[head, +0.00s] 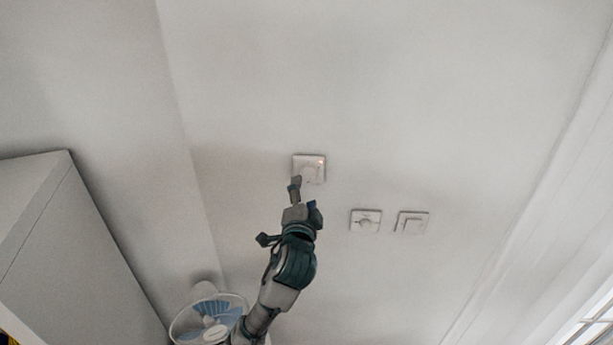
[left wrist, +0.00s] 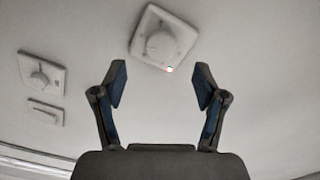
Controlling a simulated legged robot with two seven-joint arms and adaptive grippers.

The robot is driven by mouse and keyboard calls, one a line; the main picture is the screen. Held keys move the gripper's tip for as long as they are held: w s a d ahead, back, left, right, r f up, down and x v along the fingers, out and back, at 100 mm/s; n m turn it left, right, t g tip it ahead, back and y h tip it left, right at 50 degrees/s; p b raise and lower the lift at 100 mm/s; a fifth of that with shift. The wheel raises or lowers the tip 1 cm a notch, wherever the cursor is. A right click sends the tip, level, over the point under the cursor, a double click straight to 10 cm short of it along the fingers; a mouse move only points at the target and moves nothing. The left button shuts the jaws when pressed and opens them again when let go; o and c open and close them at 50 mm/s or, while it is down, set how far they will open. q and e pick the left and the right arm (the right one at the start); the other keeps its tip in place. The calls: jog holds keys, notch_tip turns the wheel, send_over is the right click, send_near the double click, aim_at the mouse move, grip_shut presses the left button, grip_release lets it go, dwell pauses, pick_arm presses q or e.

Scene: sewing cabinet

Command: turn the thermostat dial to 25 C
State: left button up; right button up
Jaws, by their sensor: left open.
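My left gripper (head: 295,183) reaches up in front of the plate's lower left in the head view. In the left wrist view my left gripper (left wrist: 160,85) is open and empty, with the dial beyond its fingertips and apart from them. The dial's setting is too small to read. My right gripper is out of view.
Two more white wall plates, one with a knob (head: 366,221) and a switch (head: 412,223), sit lower right of the thermostat. A blue-bladed fan (head: 212,318) stands at the lower left beside a grey cabinet (head: 75,255). The wall around the thermostat is clear.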

aim_at(309, 175)
pick_arm(q)
jog(key=w, duration=0.3)
jog(key=shift+w+d+r, duration=0.1)
jog(key=shift+w+r, duration=0.05)
jog(key=shift+w, duration=0.2)
jog(key=shift+w+d+p, duration=0.25)
jog(key=shift+w+p, duration=0.2)
jog(key=shift+w, duration=0.55)
jog(key=shift+w+d, duration=0.15)
jog(key=shift+w, duration=0.15)
jog(key=shift+w+d, duration=0.2)
jog(key=shift+d, duration=0.05)
jog(key=shift+a, duration=0.15)
jog(key=shift+c, duration=0.2)
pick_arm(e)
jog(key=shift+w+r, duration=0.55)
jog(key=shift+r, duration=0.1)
